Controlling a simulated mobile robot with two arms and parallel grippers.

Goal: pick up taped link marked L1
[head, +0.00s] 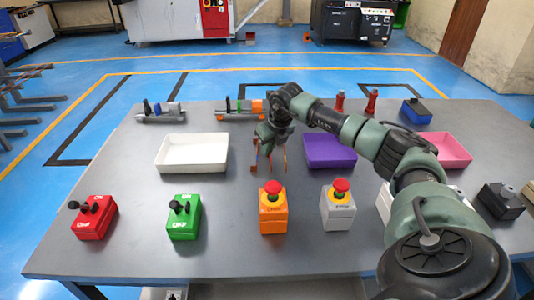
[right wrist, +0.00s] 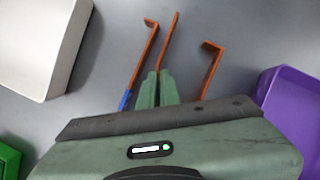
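Three bent copper-orange links show in the right wrist view. The left one (right wrist: 144,58) has blue tape at its lower end. The middle one (right wrist: 168,38) runs down to my right gripper's fingertips. The right one (right wrist: 210,72) lies apart from the fingers. I cannot read any L1 mark. My right gripper (right wrist: 158,76) has its green fingers close together at the middle link's lower end; I cannot tell whether they clamp it. In the head view my right gripper (head: 268,150) is low over the table between the white and purple trays. My left gripper is not in view.
A white tray (head: 193,138) stands left of the links and a purple tray (head: 330,135) right. In front are red (head: 95,222), green (head: 184,222), orange (head: 273,218) and grey (head: 338,212) control boxes. Clamp-like tools (head: 160,118) stand behind. The table's front strip is clear.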

